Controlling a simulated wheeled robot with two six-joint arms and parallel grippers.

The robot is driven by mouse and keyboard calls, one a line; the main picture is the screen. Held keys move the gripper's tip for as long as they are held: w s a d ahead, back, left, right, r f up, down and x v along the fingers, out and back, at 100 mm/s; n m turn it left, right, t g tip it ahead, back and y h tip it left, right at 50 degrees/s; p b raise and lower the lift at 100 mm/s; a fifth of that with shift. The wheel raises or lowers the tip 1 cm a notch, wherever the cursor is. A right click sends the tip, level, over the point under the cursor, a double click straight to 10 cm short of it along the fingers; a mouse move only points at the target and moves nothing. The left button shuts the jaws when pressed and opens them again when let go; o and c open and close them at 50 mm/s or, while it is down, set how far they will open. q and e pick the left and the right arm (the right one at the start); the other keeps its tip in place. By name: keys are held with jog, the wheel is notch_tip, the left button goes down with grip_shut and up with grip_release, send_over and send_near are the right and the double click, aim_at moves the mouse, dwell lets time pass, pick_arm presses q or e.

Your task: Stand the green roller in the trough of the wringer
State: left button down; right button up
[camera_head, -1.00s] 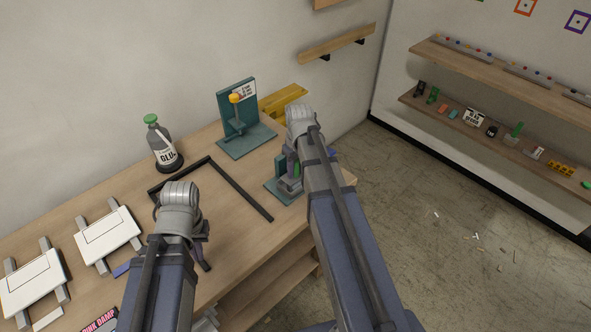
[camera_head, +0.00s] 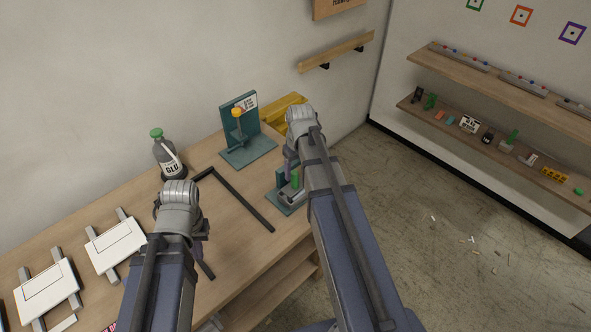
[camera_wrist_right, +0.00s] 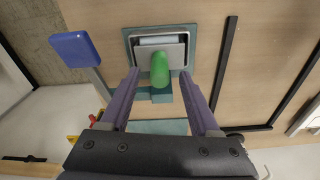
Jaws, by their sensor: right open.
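The wringer (camera_head: 283,201) is a teal base with a grey trough (camera_wrist_right: 182,46) on the table's right end. The green roller (camera_wrist_right: 160,70) stands upright at the trough, one end toward the right wrist camera; it also shows in the head view (camera_head: 295,178). Whether its lower end is fully seated is hidden. My right gripper (camera_wrist_right: 159,76) is open, its purple fingers on either side of the roller with gaps visible. In the head view my right arm covers part of the wringer. My left gripper (camera_head: 200,252) is over the table, mostly hidden behind its own arm.
A blue pad on a grey lever (camera_wrist_right: 74,48) is beside the wringer. A black angled bar (camera_head: 240,200) lies left of it. A teal stand with a yellow knob (camera_head: 237,112), a glue bottle (camera_head: 168,158) and white panels (camera_head: 47,290) are also on the table.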

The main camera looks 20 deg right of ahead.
aim_at(296, 184)
pick_arm(q)
notch_tip(296, 184, up, 6)
jog(key=p, duration=0.5)
jog(key=shift+r, duration=0.25)
pick_arm(e)
notch_tip(296, 184, up, 6)
jog(key=shift+s+r, duration=0.2)
jog(key=shift+s, duration=0.05)
jog(key=s+a, duration=0.7)
jog(key=a, duration=0.4)
jog(key=s+a+n+g+h, duration=0.1)
jog(key=s+a, duration=0.6)
jog(key=a, duration=0.4)
jog(key=shift+s+a+n, duration=0.15)
jog(key=shift+s+n, duration=0.15)
pick_arm(q)
jog(key=shift+f, duration=0.1)
notch_tip(296, 184, down, 8)
jog(key=b, duration=0.8)
jog(key=shift+f, duration=0.2)
pick_arm(e)
notch_tip(296, 184, down, 8)
jog(key=shift+f, duration=0.25)
